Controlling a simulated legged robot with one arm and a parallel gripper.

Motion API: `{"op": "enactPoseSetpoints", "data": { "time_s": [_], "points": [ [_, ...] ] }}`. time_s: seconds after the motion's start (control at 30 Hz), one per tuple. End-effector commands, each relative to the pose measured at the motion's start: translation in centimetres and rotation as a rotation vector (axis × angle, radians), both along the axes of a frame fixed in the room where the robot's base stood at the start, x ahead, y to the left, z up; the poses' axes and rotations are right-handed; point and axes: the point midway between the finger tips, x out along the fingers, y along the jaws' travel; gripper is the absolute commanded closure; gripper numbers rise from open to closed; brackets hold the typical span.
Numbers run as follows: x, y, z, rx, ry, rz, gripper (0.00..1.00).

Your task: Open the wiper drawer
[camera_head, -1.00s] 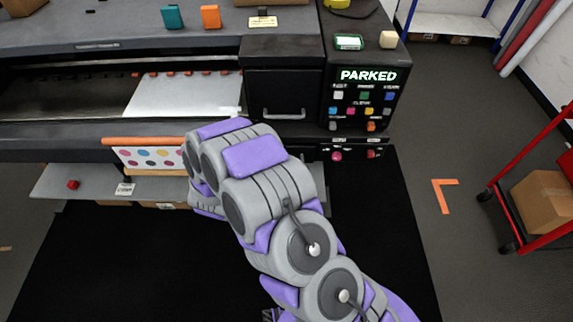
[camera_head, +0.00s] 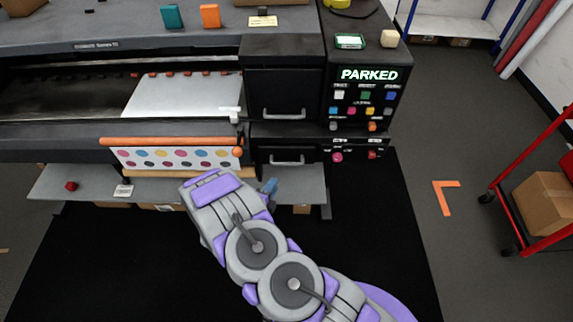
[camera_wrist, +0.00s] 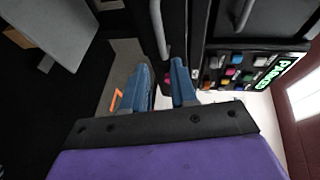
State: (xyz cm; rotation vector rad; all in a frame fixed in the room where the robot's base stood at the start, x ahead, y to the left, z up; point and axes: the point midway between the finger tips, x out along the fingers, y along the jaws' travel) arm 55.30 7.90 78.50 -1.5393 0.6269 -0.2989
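Two dark drawer fronts are stacked beside the control panel. The upper drawer (camera_head: 283,85) and lower drawer (camera_head: 268,142) both look shut, and I cannot read which is the wiper drawer. The upper handle (camera_head: 283,116) and lower handle (camera_head: 287,161) are grey bars. My gripper (camera_head: 270,186) shows as a bit of blue finger just below the lower drawer, the rest hidden by my arm. In the wrist view its blue fingers (camera_wrist: 160,70) are apart and empty. The lower handle (camera_wrist: 159,32) lies just beyond the fingertips, roughly in line with the gap; the upper handle (camera_wrist: 243,13) is to the right.
The control panel (camera_head: 363,105) reads PARKED. A dotted print (camera_head: 175,157) hangs at the printer's front left. A grey shelf (camera_head: 85,184) runs below. A red cart (camera_head: 530,220) with a box stands at the right. The black mat (camera_head: 380,240) is clear on the right.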

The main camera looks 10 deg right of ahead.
Motion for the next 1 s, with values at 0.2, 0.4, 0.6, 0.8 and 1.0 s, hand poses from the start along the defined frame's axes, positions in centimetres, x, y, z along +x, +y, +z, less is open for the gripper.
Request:
{"op": "enactPoseSetpoints", "data": {
  "time_s": [0.2,0.4,0.6,0.8,1.0],
  "points": [
    [2.9,-2.1,-0.7,0.000,-0.004,-0.004,0.73],
    [5.5,-3.9,-1.5,0.001,0.000,-0.004,0.73],
    [8.3,-5.8,-2.1,0.001,-0.001,-0.003,0.73],
    [10.4,-7.1,-2.6,0.000,0.000,-0.002,0.73],
    [11.2,-7.6,-2.7,0.000,0.002,0.000,0.73]
  ]
}}
